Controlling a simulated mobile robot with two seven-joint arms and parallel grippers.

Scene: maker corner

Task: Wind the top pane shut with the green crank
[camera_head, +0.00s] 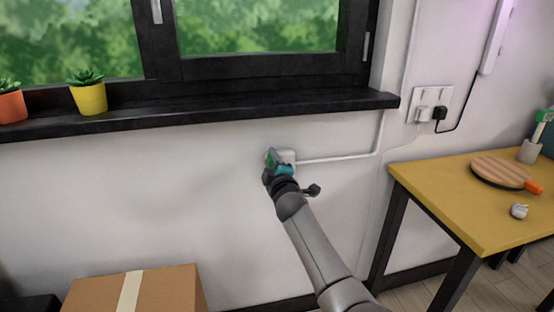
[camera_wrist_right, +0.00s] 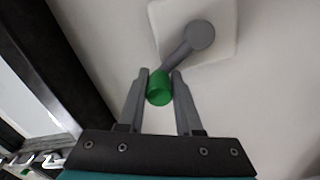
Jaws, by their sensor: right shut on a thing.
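The green crank shows in the right wrist view as a green knob (camera_wrist_right: 159,88) on a grey arm (camera_wrist_right: 184,52), mounted on a white wall plate (camera_wrist_right: 222,22). My right gripper (camera_wrist_right: 159,90) is shut on the green knob, one finger on each side. In the head view my right gripper (camera_head: 275,165) is at the wall below the window sill and covers most of the crank; part of the white plate (camera_head: 289,157) shows beside it. The window (camera_head: 260,30) is only partly in view at the top, and its top pane is out of view. My left gripper is not in view.
A black sill (camera_head: 200,112) juts out above my right gripper, with potted plants in a yellow pot (camera_head: 89,98) and an orange pot (camera_head: 11,107). A yellow table (camera_head: 440,195) stands at right. A cardboard box (camera_head: 165,288) is at lower left.

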